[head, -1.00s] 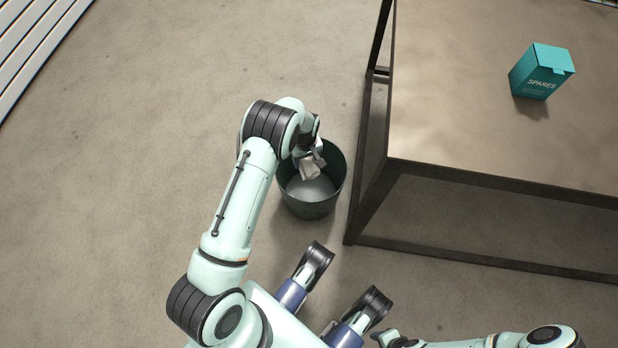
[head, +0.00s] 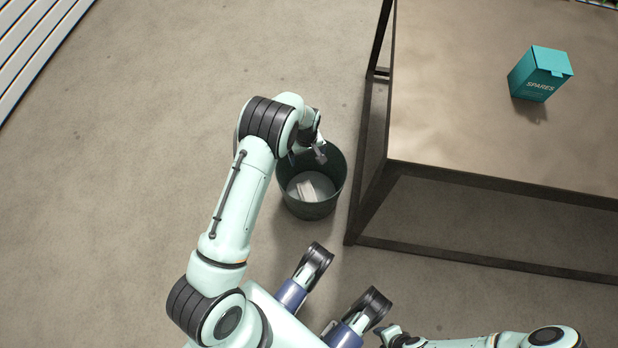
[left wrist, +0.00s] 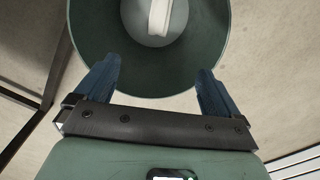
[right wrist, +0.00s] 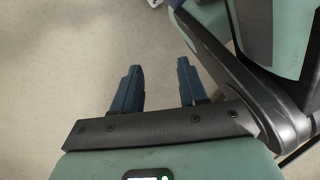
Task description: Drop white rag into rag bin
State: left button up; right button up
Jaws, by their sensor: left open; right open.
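The white rag (head: 307,189) lies inside the rag bin (head: 329,207), a dark green round bucket on the floor. In the left wrist view the rag (left wrist: 160,14) rests near the middle of the bin's bottom, inside the bin's wall (left wrist: 100,35), and its far end is cut off by the frame. My left gripper (head: 319,157) is above the bin. In the left wrist view its two blue fingers (left wrist: 158,85) are spread apart with nothing between them. My right gripper (right wrist: 160,80) is open and empty above bare floor.
A table (head: 450,120) with a dark frame stands right of the bin, its leg close to the bin's rim. A teal SPARES box (head: 540,75) stands on it. A white slatted panel (head: 35,45) is at the far left. Floor left of the bin is clear.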

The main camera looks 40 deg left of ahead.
pick_arm(q)
notch_tip(320, 180, up, 10)
jog(key=p, duration=0.2)
jog(key=shift+p, duration=0.35)
pick_arm(e)
jog(key=w+r+t, duration=0.2)
jog(key=w+r, duration=0.2)
jog(key=w, duration=0.2)
jog(key=shift+a+r, duration=0.15)
jog(key=shift+a, duration=0.3)
